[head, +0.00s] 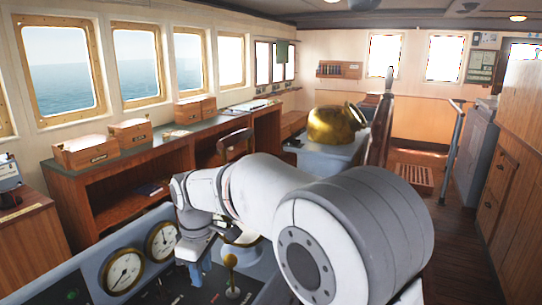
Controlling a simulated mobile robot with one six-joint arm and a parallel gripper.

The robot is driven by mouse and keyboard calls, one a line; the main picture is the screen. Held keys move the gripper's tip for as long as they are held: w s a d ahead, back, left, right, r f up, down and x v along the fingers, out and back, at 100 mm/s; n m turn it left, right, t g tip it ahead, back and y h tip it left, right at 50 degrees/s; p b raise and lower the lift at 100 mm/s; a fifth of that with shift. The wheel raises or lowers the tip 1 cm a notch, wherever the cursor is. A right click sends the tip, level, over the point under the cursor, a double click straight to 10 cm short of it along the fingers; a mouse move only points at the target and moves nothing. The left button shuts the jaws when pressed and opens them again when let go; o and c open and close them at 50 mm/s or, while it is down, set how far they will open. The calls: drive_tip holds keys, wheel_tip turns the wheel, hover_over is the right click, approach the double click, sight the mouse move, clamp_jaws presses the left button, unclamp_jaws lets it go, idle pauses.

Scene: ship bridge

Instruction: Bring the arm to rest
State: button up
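My white and grey arm crosses the middle of the head view, with its large joint nearest the camera. It reaches left and its wrist bends down over the console. I see no held object.
A long wooden counter (160,147) with boxes runs under the windows. A brass dome (335,126) stands beyond my arm. Open floor (450,235) lies at the right, beside wooden cabinets (515,165).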

drive_tip(key=s+d+r+m, duration=0.2)
drive_tip(key=d+m, duration=0.2)
drive_tip(key=d, duration=0.7)
drive_tip(key=s+d+f+m+t, duration=0.1)
drive_tip(key=s+d+m, duration=0.4)
drive_tip(key=d, duration=0.5)
drive_tip(key=s+d+f+m+t, duration=0.1)
drive_tip(key=s+d+m, duration=0.5)
drive_tip(key=s+d, duration=0.3)
drive_tip(key=shift+s+d+f, duration=0.3)
drive_tip(key=shift+s+d, duration=0.1)
drive_tip(key=shift+s, duration=0.25)
